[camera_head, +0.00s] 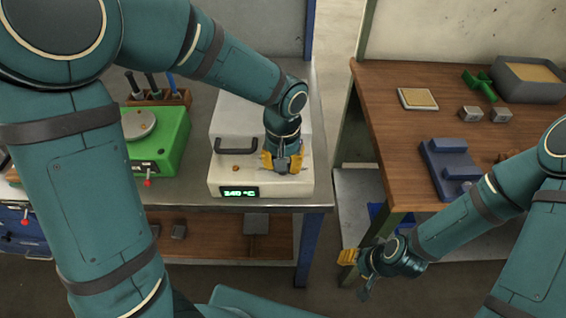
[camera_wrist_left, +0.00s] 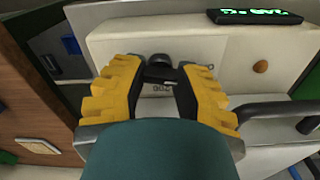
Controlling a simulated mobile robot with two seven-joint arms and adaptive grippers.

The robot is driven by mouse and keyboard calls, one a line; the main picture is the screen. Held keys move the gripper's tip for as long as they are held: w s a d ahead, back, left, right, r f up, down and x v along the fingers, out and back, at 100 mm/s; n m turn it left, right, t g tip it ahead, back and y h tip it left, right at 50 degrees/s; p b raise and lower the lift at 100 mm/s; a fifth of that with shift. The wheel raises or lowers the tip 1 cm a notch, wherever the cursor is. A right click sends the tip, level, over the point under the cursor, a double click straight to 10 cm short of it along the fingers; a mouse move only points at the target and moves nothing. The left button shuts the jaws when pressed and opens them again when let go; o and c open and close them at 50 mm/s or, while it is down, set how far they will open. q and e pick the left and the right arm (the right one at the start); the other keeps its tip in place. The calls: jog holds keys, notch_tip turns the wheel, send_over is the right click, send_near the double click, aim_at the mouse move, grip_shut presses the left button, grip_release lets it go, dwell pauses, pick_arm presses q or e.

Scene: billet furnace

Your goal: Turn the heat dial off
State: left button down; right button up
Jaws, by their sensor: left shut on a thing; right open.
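The white furnace (camera_head: 225,180) stands on the metal bench, with a lit green display (camera_head: 239,192) on its front that seems to read 340 °C. In the left wrist view the black heat dial (camera_wrist_left: 160,60) sits on the furnace's pale panel between the yellow finger pads of my left gripper (camera_wrist_left: 158,75). In the head view my left gripper (camera_head: 283,163) points down at the furnace's front right and hides the dial. It is shut on the dial; the dial's mark cannot be read. My right gripper (camera_head: 356,275) is open and empty, low in front of the wooden table.
A black handle (camera_head: 235,145) and a small orange knob (camera_head: 235,168) are on the furnace to the left of my gripper. A green device (camera_head: 170,145) stands further left. The wooden table (camera_head: 390,120) at right holds a blue fixture (camera_head: 450,170), metal blocks and a grey bin (camera_head: 528,85).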

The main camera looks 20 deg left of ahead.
pick_arm(q)
jog(key=shift+s+n, duration=0.1)
jog(key=shift+n, duration=0.2)
jog(key=shift+f, duration=0.1)
jog(key=c, duration=0.9)
grip_release()
notch_tip(320, 180, up, 12)
